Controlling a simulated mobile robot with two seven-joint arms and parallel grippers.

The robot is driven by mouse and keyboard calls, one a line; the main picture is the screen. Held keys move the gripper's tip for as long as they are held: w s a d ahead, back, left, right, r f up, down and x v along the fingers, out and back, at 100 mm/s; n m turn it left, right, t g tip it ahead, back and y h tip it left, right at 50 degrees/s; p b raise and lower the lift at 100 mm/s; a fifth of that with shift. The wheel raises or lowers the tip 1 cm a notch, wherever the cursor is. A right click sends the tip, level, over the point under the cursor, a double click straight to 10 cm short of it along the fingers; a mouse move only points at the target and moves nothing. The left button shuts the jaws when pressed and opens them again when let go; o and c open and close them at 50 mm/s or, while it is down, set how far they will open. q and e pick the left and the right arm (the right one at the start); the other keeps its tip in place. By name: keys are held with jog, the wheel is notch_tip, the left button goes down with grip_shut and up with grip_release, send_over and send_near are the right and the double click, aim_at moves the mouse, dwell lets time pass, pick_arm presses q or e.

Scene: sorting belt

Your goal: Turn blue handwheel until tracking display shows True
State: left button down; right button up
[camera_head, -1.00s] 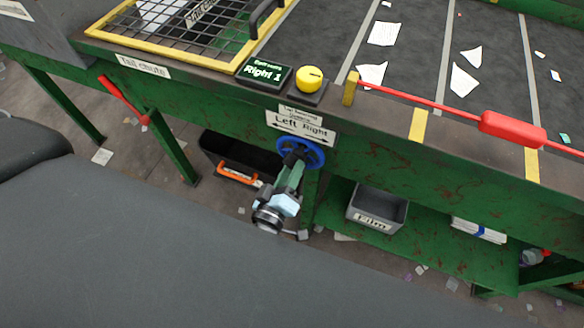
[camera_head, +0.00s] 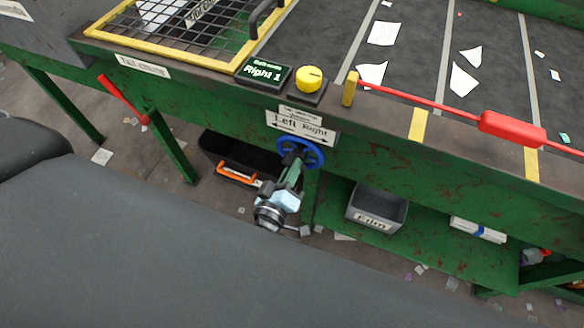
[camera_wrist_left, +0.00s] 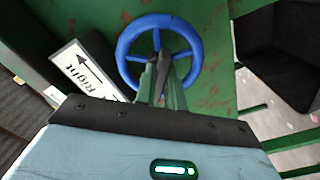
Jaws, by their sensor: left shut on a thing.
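The blue handwheel (camera_head: 314,147) is on the front face of the green sorting belt frame, below a Left/Right arrow sign (camera_head: 301,126). It also shows in the left wrist view (camera_wrist_left: 124,45) as a spoked ring. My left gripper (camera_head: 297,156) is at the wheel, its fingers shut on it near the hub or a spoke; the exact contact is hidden. The fingers show in the left wrist view (camera_wrist_left: 163,62) too. The tracking display (camera_head: 263,73) on the belt's edge reads "Right 1". My right gripper is not in view.
A yellow knob (camera_head: 309,78) sits beside the display. A red bar (camera_head: 513,128) runs along the belt edge. Paper scraps lie on the belt.

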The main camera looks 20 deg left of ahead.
pick_arm(q)
jog(key=shift+n+b, duration=0.35)
jog(key=shift+n, duration=2.35)
jog(key=c, duration=1.5)
grip_release()
jog(key=s+b, duration=0.1)
jog(key=s, duration=0.7)
jog(key=shift+a, duration=0.1)
